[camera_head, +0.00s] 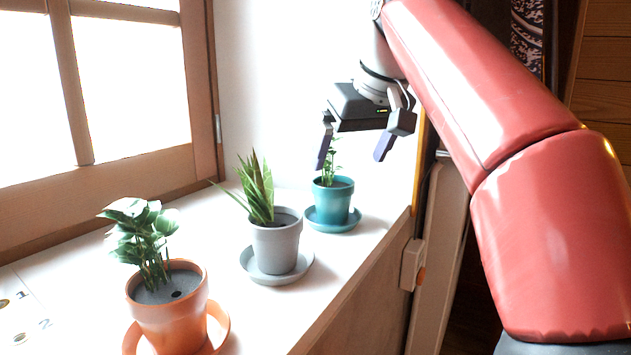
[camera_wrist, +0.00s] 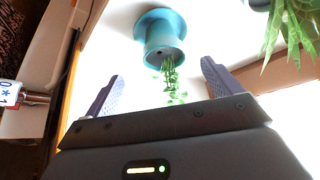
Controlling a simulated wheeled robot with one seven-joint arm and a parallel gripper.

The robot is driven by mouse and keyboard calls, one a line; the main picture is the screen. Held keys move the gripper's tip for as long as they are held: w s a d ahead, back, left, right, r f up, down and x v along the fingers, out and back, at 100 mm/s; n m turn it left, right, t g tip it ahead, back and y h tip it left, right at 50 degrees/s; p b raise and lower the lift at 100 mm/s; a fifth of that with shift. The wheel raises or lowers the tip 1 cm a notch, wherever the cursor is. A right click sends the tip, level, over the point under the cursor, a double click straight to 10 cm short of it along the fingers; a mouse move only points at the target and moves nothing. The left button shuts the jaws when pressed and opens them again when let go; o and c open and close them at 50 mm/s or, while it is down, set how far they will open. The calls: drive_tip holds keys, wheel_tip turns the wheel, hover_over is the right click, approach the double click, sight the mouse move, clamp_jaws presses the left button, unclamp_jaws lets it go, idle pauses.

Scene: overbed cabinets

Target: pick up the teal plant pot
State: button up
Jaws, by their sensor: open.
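The teal plant pot (camera_head: 334,201) stands upright on a teal saucer (camera_head: 331,224) at the far end of the white sill, with a small green plant in it. My gripper (camera_head: 352,155) is open and empty above it, its fingers pointing down. One finger partly overlaps the plant in the head view. In the wrist view the teal pot (camera_wrist: 163,55) is at the top, beyond the fingertips, and the plant's leaves reach toward the space between the open fingers (camera_wrist: 160,85). The fingers appear apart from the pot.
A grey pot (camera_head: 276,247) with a spiky plant stands nearer on the sill (camera_head: 342,260). An orange pot (camera_head: 168,310) with a leafy plant is nearer still. A wood-framed window (camera_head: 110,165) lines the left. The sill's right edge drops off beside the teal saucer.

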sight(333, 187)
drive_tip(key=x, duration=0.2)
drive_tip(key=b+x, duration=0.1)
drive_tip(key=x, duration=0.2)
drive_tip(key=b+x, duration=0.1)
drive_tip(key=x, duration=0.2)
drive_tip(key=shift+w+a+r, duration=0.1)
drive_tip(key=shift+w+a, duration=0.05)
drive_tip(key=shift+a, duration=0.15)
drive_tip(key=c, duration=1.1)
drive_tip(key=shift+r, duration=0.1)
drive_tip(key=shift+c, duration=0.9)
drive_tip(key=shift+r, duration=0.1)
